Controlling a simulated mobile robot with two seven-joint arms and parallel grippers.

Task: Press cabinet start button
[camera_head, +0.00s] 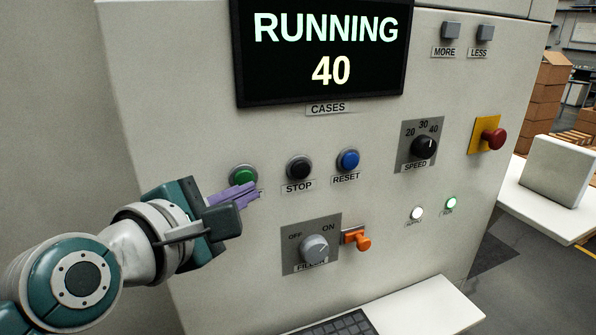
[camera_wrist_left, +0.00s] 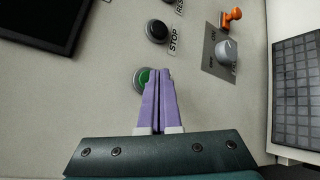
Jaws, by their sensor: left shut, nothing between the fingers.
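The green start button (camera_head: 243,175) sits in a grey ring on the cabinet front (camera_head: 190,110), left of the black stop button (camera_head: 299,167). My left gripper (camera_head: 256,192) has purple fingers held shut and empty, with the tips just below and in front of the green button. In the left wrist view the closed fingertips (camera_wrist_left: 158,72) overlap the green button (camera_wrist_left: 144,78) and hide part of it. I cannot tell whether they touch it. The button's label is hidden. The display (camera_head: 325,50) reads RUNNING 40. My right gripper is not in view.
A blue reset button (camera_head: 348,160), a speed dial (camera_head: 424,147) and a red knob on yellow (camera_head: 492,136) lie to the right. Below are a filler dial (camera_head: 315,248) and an orange handle (camera_head: 358,239). A keyboard (camera_head: 342,324) is at the bottom.

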